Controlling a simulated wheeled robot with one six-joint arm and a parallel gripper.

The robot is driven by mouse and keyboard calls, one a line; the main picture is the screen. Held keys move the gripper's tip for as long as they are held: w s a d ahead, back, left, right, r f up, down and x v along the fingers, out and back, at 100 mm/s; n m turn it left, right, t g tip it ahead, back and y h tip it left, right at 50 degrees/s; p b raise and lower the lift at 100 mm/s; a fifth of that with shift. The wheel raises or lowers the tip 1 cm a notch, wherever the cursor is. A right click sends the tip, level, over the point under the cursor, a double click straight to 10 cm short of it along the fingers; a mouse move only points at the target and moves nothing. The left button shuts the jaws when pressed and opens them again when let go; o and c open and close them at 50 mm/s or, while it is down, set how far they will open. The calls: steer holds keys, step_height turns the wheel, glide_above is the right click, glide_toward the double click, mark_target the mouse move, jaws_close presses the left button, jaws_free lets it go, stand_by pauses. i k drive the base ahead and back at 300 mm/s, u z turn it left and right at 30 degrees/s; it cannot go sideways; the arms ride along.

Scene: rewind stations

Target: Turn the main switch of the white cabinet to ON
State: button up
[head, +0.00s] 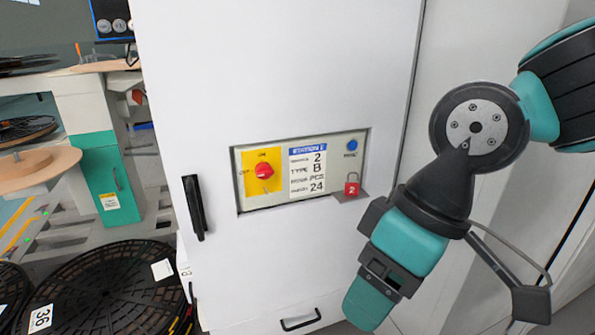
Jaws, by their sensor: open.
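The white cabinet (300,80) stands upright in the middle, its front facing me. A recessed panel in it holds the main switch (263,171), a red rotary knob on a yellow plate (262,155). ON is marked above the knob and OFF to its left. The knob's grip seems turned toward OFF, but it is small. A red padlock (352,190) marked 2 sits on a small ledge at the panel's lower right, apart from the switch. My gripper (368,303) is to the right of and below the panel, open and touching nothing visible. Its fingers are seen poorly from behind.
A blue RESET button (352,145) is at the panel's upper right, beside a label plate (307,172). A black door handle (194,207) sticks out at the left. Black reels (105,290) lie at the lower left. The cabinet front before the switch is clear.

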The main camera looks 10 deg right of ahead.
mark_target(263, 170)
steer(key=z, duration=1.9)
steer(key=k, duration=1.25)
steer(key=u, duration=1.5)
steer(key=i, duration=0.5)
